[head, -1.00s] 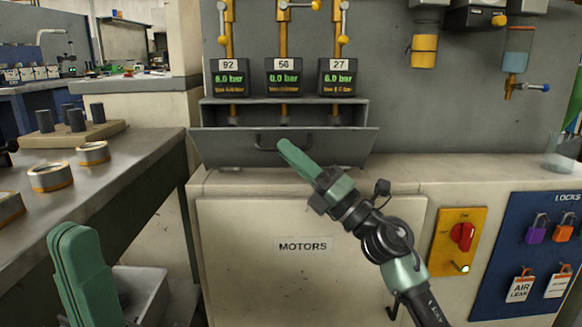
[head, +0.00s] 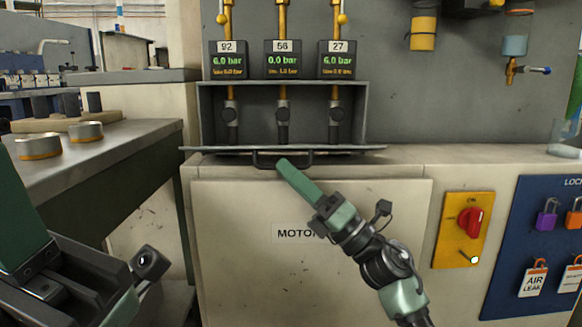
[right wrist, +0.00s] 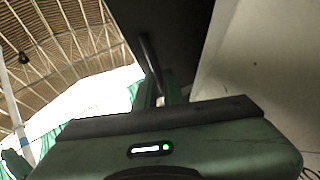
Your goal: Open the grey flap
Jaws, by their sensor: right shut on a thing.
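The grey flap (head: 350,149) is folded down to about level in front of the grey box, seen nearly edge-on in the head view. The dark bar handle (head: 264,160) hangs at its front edge. My right gripper (head: 284,165) is shut on the handle, which its green fingers partly cover. In the right wrist view the dark flap (right wrist: 165,30) and a bar of the handle (right wrist: 151,62) show above the gripper body. My left gripper (head: 22,215) is large at the left edge, away from the flap; whether its jaws are open is unclear.
Inside the open box (head: 375,107) stand three dark valve handles (head: 282,122) below pressure displays (head: 282,60). A workbench (head: 120,150) with metal rings is at left. A yellow switch panel (head: 460,230) and blue lock board (head: 540,240) are at right.

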